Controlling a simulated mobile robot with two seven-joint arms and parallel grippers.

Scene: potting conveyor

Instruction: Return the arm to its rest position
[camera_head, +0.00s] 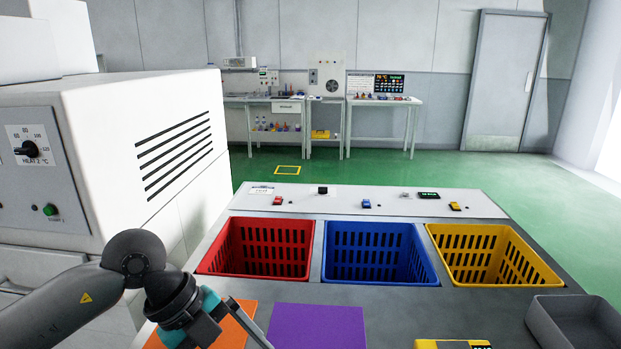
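My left arm (70,300) comes in from the left, low in the head view, and bends at a dark joint. Its gripper (252,325) is near the front of the grey table, over the orange mat (236,330) and left of the purple mat (318,328). One grey finger shows, and the rest of the gripper is hidden or cut by the frame, so I cannot tell whether it is open. No held object shows. My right gripper is not in view.
A red basket (232,225), a blue basket (407,226) and a yellow basket (505,228) sit side by side in the table. A grey bin (550,330) is at right, beside a yellow device (430,344). A white machine (110,110) stands close at left.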

